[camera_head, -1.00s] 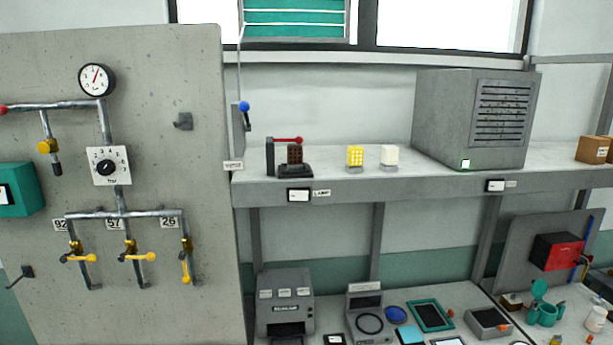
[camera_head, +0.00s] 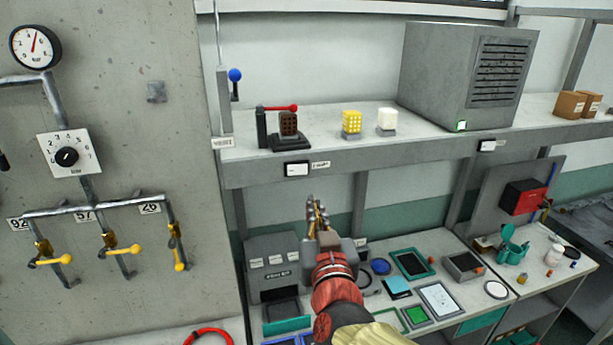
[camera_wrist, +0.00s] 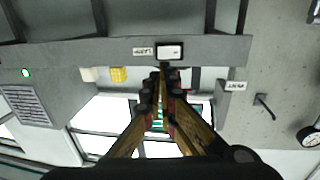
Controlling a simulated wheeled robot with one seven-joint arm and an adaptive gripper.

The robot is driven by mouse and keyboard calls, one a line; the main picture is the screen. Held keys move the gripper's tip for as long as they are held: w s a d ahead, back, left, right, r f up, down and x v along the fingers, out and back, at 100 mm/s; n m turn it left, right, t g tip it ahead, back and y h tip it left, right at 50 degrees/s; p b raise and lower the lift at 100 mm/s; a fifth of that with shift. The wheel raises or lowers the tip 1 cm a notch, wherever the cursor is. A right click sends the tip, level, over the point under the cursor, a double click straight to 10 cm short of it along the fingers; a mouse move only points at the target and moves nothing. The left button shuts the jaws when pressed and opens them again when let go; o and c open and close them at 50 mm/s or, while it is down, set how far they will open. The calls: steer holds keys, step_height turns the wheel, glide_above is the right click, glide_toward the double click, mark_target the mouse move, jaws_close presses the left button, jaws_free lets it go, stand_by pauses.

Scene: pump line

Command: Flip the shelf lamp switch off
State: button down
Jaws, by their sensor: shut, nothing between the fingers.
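The lamp switch (camera_head: 296,169) is a small white rocker plate in a dark frame on the front edge of the shelf (camera_head: 255,172). A small lamp label (camera_head: 320,164) is to its right. My gripper (camera_head: 317,203) is shut and empty, pointing up, and appears a little below the switch in the head view. In the wrist view, which is upside down, the switch (camera_wrist: 170,51) shows just beyond my fingertips (camera_wrist: 163,72), with the label (camera_wrist: 142,51) beside it. I cannot tell whether they touch, or which way the rocker is set.
A crowded bench (camera_head: 455,315) lies below.

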mark_target(307, 171)
steer(key=w, duration=0.4)
steer(key=w+a+p, duration=0.1)
steer(key=w, duration=0.4)
steer(key=w+a, duration=0.1)
steer(key=w, duration=0.3)
steer(key=shift+w, duration=0.4)
steer(key=shift+w+d+f+b, duration=0.1)
steer(key=shift+w+f+b, duration=0.1)
steer(key=shift+w+b, duration=0.4)
steer(key=shift+s+r, duration=0.15)
steer(key=shift+r, duration=0.05)
steer(key=shift+f, duration=0.1)
